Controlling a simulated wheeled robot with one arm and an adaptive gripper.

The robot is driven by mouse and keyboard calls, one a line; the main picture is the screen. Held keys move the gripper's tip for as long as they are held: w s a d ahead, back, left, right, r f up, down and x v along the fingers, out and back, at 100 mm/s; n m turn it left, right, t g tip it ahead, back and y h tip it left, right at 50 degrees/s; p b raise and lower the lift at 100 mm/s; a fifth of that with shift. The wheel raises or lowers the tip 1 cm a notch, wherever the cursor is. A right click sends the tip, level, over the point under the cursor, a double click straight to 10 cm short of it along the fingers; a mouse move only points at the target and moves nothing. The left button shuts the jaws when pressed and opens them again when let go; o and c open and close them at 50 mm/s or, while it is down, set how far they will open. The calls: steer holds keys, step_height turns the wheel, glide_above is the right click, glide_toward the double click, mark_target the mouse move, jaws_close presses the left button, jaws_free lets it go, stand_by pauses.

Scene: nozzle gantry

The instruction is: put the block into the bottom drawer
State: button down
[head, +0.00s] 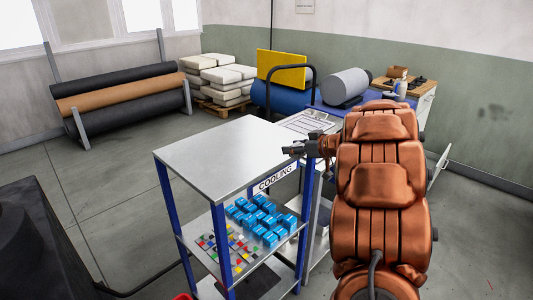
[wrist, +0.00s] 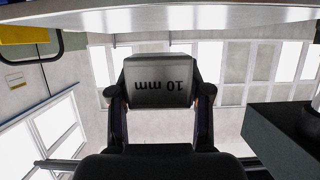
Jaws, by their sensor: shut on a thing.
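My gripper (head: 293,151) is at the right edge of the COOLING rack, at about the height of its top in the head view. In the wrist view my gripper (wrist: 160,92) is shut on a grey block (wrist: 160,88), with one finger on each side. The block carries the print "10 mm", which reads upside down. The block is too small to make out in the head view. I cannot make out the bottom drawer in either view; my arm hides part of the area behind it.
The COOLING rack (head: 225,150) has a bare grey top; blue blocks (head: 262,218) and small coloured pieces (head: 228,248) lie on its shelf. Behind are a blue drum (head: 275,97), a grey roll (head: 346,84) and a wooden-topped bench (head: 417,87). The floor at left is largely clear.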

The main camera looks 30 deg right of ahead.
steer(key=p, duration=0.1)
glide_above(267, 161)
steer(key=shift+a+f, duration=0.1)
steer(key=shift+f, duration=0.25)
steer(key=shift+f+p, duration=0.45)
steer(key=shift+f, duration=1.3)
steer(key=shift+f, duration=0.15)
steer(key=c, duration=0.5)
jaws_free()
steer(key=shift+s, duration=0.1)
steer(key=b+v, duration=0.2)
steer(key=v, duration=1)
